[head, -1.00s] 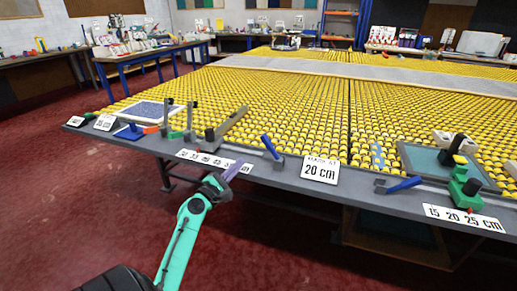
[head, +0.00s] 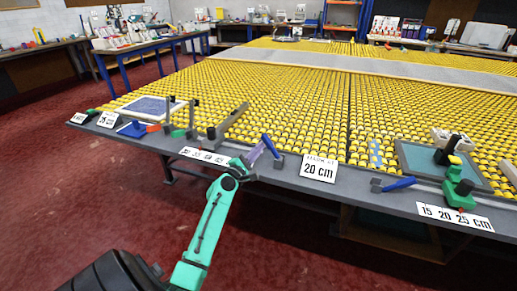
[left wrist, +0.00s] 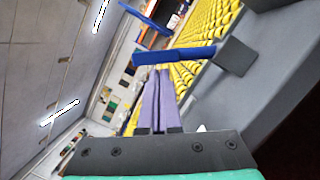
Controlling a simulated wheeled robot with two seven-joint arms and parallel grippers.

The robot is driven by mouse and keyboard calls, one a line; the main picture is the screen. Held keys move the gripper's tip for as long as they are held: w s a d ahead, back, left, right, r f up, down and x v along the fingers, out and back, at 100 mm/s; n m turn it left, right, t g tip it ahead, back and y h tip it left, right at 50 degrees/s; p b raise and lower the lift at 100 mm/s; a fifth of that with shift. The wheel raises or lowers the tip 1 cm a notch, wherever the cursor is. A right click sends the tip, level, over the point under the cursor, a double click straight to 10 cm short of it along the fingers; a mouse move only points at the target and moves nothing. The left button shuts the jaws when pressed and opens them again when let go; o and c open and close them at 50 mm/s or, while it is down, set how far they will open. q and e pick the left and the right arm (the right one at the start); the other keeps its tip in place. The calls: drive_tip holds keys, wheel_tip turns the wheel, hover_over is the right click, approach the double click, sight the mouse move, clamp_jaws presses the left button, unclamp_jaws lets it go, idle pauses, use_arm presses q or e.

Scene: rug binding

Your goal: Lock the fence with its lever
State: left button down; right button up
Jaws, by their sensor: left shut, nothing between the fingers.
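A blue lever (head: 269,146) on a dark grey block stands tilted at the bench's front edge, right of the fence's long grey bar (head: 233,119). My left gripper (head: 258,151) has purple fingers and is shut and empty, close beside this lever on its left. In the left wrist view the blue lever (left wrist: 178,55) lies across the picture just beyond the closed fingertips (left wrist: 160,75), with its grey block (left wrist: 236,57) at the right. I cannot tell whether fingers and lever touch. A second blue lever (head: 398,184) lies low at the right. My right gripper is out of view.
A "20 cm" sign (head: 319,169) stands right of the near lever. Scale labels (head: 205,156) and (head: 455,217) lie along the bench edge (head: 340,192). A green-and-black clamp (head: 459,190) stands at the right. Yellow rollers (head: 300,105) cover the bench top.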

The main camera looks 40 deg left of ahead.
use_arm(q)
drive_tip(key=shift+r, duration=0.15)
drive_tip(key=shift+d+r+m+p, duration=0.1)
drive_tip(key=shift+d+m+p, duration=0.05)
drive_tip(key=shift+m+p, duration=0.25)
drive_tip(key=shift+w+d+r+m+p, duration=0.15)
drive_tip(key=shift+r+m+p, duration=0.15)
drive_tip(key=shift+m+p, duration=0.2)
drive_tip(key=shift+d+r+m+g+h+p, duration=0.35)
drive_tip(key=shift+r+m+h+p, duration=0.1)
drive_tip(key=shift+m+p, duration=0.2)
drive_tip(key=w+d+r+m+g+p, duration=0.1)
drive_tip(key=w+d+m+g+p, duration=0.1)
drive_tip(key=d+m+p, duration=0.5)
drive_tip(key=shift+w+d+r+m+p, duration=0.15)
drive_tip(key=shift+w+d+m+p, duration=0.25)
drive_tip(key=shift+m+p, duration=1.6)
drive_tip(key=shift+n+p, duration=0.5)
drive_tip(key=shift+n, duration=0.05)
